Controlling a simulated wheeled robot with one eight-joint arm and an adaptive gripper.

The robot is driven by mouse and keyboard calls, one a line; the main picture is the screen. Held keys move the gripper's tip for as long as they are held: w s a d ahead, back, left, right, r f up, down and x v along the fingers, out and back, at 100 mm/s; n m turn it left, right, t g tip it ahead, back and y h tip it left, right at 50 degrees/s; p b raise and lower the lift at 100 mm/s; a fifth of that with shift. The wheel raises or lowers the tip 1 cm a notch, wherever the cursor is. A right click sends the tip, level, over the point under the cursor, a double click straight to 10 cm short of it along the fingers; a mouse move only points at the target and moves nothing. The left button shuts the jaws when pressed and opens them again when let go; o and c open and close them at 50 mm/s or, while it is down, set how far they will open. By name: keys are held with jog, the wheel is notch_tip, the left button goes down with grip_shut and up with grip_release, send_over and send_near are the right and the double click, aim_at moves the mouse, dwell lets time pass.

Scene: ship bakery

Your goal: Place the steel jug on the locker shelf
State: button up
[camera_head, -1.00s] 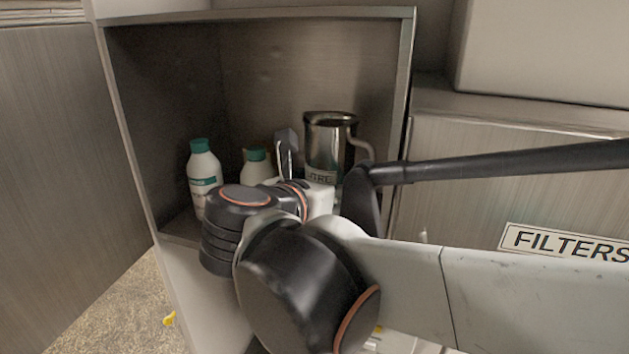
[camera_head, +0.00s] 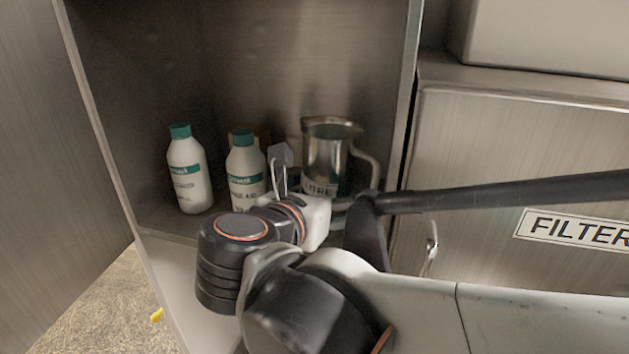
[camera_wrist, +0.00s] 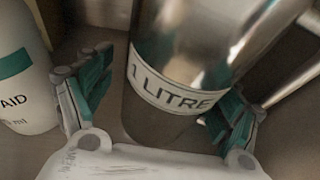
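The steel jug (camera_head: 328,158), with a "1 LITRE" label and a handle on its right, is upright inside the open locker (camera_head: 150,85). Its base is partly hidden by my wrist in the head view, but it looks to be at the level of the locker shelf (camera_head: 165,220). In the wrist view the jug (camera_wrist: 190,50) is between the two green-padded fingers of my gripper (camera_wrist: 168,88). The left finger stands clear of the jug with a visible gap. The right finger is close beside it; whether it touches I cannot tell.
Two white bottles with green caps stand left of the jug, one farther left (camera_head: 188,178) and one nearer (camera_head: 245,172). A bottle (camera_wrist: 22,85) is close to my left finger. The locker's right wall (camera_head: 408,110) is close to the jug's handle. A "FILTERS" cabinet (camera_head: 480,140) stands right.

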jog(key=shift+s+d, duration=0.15)
jog(key=shift+s, duration=0.1)
jog(key=shift+w+r, duration=0.15)
jog(key=shift+r, duration=0.1)
jog(key=b+v, duration=0.2)
jog(key=v, duration=1)
